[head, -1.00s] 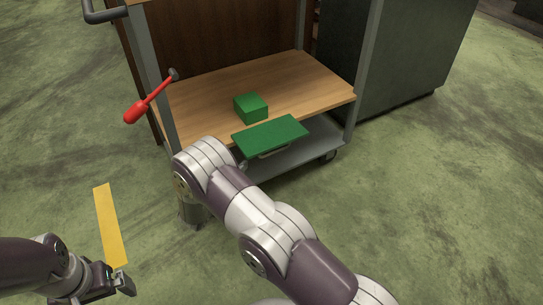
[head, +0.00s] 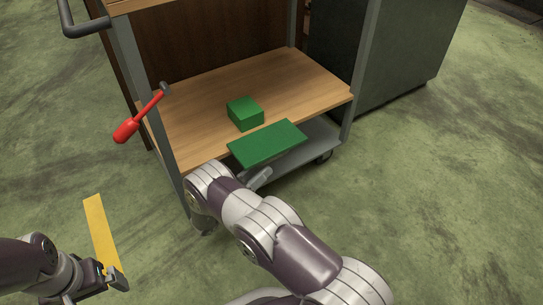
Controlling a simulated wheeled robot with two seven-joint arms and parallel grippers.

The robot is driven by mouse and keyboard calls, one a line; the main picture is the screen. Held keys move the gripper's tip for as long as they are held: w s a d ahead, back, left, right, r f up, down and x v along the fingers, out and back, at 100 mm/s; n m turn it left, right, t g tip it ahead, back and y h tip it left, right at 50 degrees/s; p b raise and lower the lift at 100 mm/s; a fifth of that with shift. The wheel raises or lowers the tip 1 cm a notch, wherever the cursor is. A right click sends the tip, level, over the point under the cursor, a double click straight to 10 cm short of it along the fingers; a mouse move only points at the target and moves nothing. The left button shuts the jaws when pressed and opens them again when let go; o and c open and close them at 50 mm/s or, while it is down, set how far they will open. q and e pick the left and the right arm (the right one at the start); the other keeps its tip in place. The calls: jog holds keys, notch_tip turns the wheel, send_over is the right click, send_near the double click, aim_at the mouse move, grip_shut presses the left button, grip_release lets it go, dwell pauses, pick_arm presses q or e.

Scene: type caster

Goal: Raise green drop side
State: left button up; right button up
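The green drop side (head: 268,143) is a flat panel along the front edge of the cart's wooden shelf (head: 300,82). It sticks outward with its broad face up, and I cannot tell its exact tilt. My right arm reaches in from the lower right. A grey part of my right gripper (head: 260,179) shows just under the panel's outer edge; its fingers are mostly hidden, so I cannot tell whether it grips anything. My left gripper (head: 113,281) is at the lower left, away from the cart, and its finger gap is unclear.
A green block (head: 245,113) sits on the shelf behind the panel. A red-handled lever (head: 127,130) is on the cart's left post. A grey lower shelf (head: 305,150) lies below. A dark cabinet (head: 405,55) stands right. A yellow strip (head: 101,228) marks the floor.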

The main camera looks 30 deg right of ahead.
aim_at(267, 163)
jog(key=b+x, duration=0.1)
jog(key=x, duration=0.3)
jog(key=shift+w+d+r, duration=0.15)
jog(key=shift+d+r, duration=0.05)
jog(key=shift+d, duration=0.25)
grip_shut()
